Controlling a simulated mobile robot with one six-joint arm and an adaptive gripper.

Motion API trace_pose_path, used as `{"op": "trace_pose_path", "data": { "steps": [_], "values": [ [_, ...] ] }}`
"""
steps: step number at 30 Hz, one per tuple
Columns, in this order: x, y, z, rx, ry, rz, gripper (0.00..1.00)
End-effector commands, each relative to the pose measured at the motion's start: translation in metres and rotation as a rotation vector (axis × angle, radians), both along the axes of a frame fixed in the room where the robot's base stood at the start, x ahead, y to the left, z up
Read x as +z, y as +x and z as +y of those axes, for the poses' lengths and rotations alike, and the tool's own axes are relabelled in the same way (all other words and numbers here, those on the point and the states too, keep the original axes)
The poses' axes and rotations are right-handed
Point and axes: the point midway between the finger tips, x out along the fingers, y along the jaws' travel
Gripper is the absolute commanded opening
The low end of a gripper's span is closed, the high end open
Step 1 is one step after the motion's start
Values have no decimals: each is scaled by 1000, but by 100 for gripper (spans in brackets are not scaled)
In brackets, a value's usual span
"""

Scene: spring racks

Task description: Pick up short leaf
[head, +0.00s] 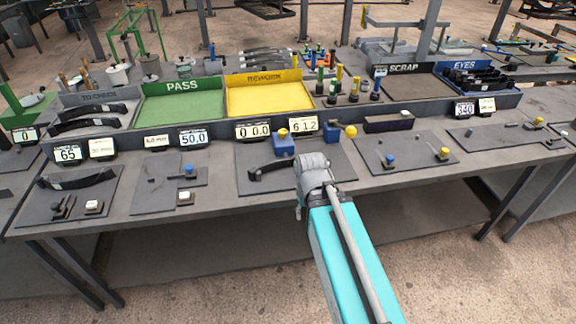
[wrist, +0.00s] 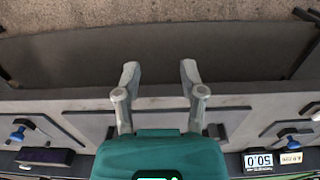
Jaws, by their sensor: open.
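Dark curved leaves show in the head view. Another leaf (head: 78,181) lies on the far-left plate, and several (head: 88,115) are in the TO CHECK bay. No label tells which is the short leaf. My gripper (wrist: 159,72) is open, its two fingers apart with nothing between them in the wrist view. In the head view its grey end is over the middle plate, beside that leaf; its fingertips are hidden there. I make out no leaf in the wrist view.
Behind the plates stand a green PASS tray (head: 180,105), a yellow REWORK tray (head: 268,97), a SCRAP bay (head: 410,88) and an EYES bay (head: 478,80). A blue block (head: 284,143) and a dark purple block (head: 388,123) stand near the middle. Displays line the trays' front.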

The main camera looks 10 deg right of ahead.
Motion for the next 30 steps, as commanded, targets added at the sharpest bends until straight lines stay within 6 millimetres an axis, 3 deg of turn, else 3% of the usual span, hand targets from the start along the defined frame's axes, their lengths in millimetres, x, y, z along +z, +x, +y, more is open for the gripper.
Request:
{"op": "trace_pose_path", "data": {
  "steps": [5, 11, 17, 30],
  "values": [
    [1, 3, 0, -11, 0, 0, 53],
    [8, 23, -3, -106, 0, 0, 53],
    [23, 66, -2, -327, 0, 0, 53],
    [63, 189, -1, -1013, 0, -1, 53]
  ]
}}
